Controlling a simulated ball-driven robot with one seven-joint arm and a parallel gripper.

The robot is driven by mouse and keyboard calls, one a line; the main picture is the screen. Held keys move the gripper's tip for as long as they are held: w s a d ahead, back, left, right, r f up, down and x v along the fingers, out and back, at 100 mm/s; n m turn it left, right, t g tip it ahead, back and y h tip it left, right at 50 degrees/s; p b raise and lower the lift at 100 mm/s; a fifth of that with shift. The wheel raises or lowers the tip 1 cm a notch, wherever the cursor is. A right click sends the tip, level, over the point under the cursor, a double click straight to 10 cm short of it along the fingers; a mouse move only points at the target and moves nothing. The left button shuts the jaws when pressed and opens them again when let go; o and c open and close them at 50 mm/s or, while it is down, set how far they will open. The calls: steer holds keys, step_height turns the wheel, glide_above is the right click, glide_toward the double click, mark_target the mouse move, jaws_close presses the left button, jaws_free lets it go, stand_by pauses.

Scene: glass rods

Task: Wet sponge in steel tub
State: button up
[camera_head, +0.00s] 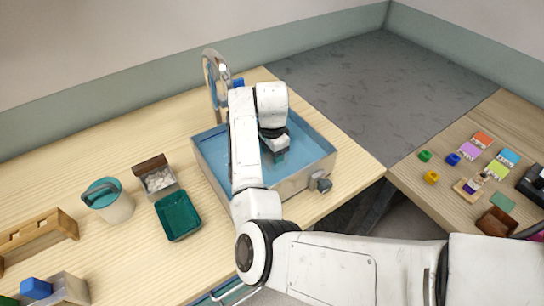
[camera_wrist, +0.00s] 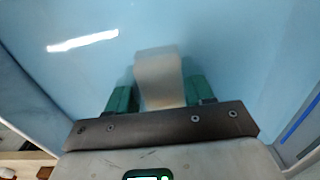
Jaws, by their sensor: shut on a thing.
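The steel tub (camera_head: 292,187) is set in the wooden counter and its inside shows blue, like water. My gripper (camera_head: 278,157) reaches down inside the tub, toward its right part. In the wrist view, the green fingers of my gripper (camera_wrist: 161,93) are shut on a pale beige sponge (camera_wrist: 159,72), one finger on each side. The sponge sticks out past the fingertips against the blue. I cannot tell how deep it sits in the water. In the head view my arm and gripper hide the sponge and part of the tub.
A curved tap (camera_head: 213,75) stands behind the tub. Left of it are a green tray (camera_head: 178,214), a box of pale pieces (camera_head: 158,181), a pail (camera_head: 113,204) and a wooden rack (camera_head: 40,238). A second table with small coloured items (camera_head: 468,150) is at right.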

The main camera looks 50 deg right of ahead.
steer(key=shift+r, duration=0.1)
step_height(320, 180, up, 9)
steer(key=p, duration=0.8)
steer(key=shift+r, duration=0.95)
steer(key=shift+r, duration=2.5)
